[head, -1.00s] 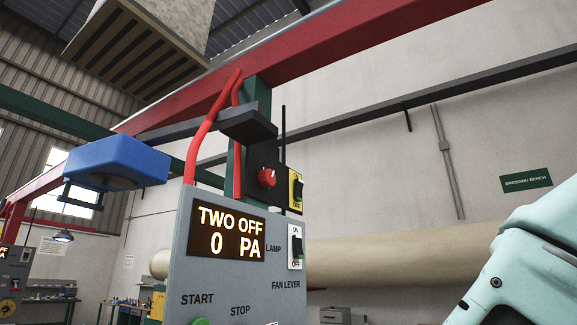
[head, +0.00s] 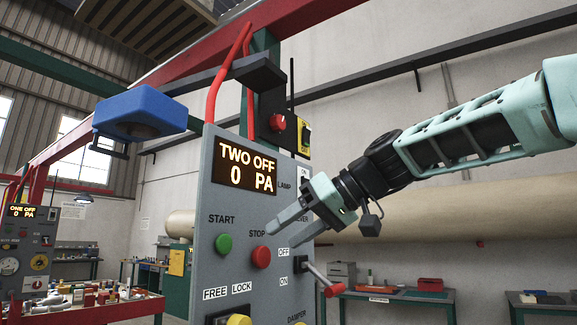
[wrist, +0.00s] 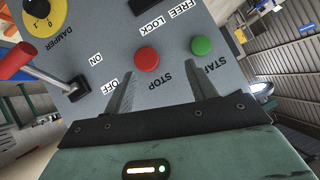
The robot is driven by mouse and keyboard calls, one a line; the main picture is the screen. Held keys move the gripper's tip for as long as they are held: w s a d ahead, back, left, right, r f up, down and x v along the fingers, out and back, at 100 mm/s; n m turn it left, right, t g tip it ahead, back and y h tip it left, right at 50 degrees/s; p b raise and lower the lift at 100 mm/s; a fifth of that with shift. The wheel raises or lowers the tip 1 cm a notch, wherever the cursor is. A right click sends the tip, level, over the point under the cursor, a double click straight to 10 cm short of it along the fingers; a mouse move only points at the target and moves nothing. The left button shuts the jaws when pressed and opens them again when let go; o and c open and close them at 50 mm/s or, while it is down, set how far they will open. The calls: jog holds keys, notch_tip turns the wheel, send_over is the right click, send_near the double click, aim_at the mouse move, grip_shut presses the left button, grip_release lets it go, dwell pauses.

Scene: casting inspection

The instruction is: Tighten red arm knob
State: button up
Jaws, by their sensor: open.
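A round red knob (head: 278,123) with a pale mark sits on a dark box on the green post, above the grey control panel (head: 215,175). The knob is not in the wrist view. My gripper (head: 282,237) is open and empty in front of the panel, below and slightly right of the knob. In the wrist view my gripper (wrist: 160,72) points at the panel, with its fingers on either side of the red STOP button (wrist: 147,59). I cannot tell whether the fingertips touch the panel.
A green START button (head: 224,243), a lever with a red grip (head: 333,290) and a yellow knob (head: 238,320) are on the panel near my gripper. A yellow switch (head: 304,138) is right of the red knob. A blue hood (head: 140,112) hangs at upper left. Benches stand behind.

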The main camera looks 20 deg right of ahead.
jog(key=s+d+r+n+t+y+b, duration=0.1)
jog(key=d+r+t, duration=0.1)
jog(key=d+r, duration=0.35)
jog(key=d+r+n+t+y+b, duration=0.1)
jog(key=d+r+t, duration=0.15)
jog(key=r, duration=0.55)
jog(key=n+t, duration=0.2)
send_near(282, 121)
jog(key=shift+y, duration=0.3)
jog(key=p+x, duration=0.5)
jog(key=x, duration=0.2)
jog(key=shift+w+p, duration=0.1)
jog(key=shift+p, duration=0.25)
jog(key=shift+w+a+f, duration=0.1)
jog(key=shift+w+a, duration=0.25)
jog(key=shift+w, duration=0.15)
jog(key=c, duration=1)
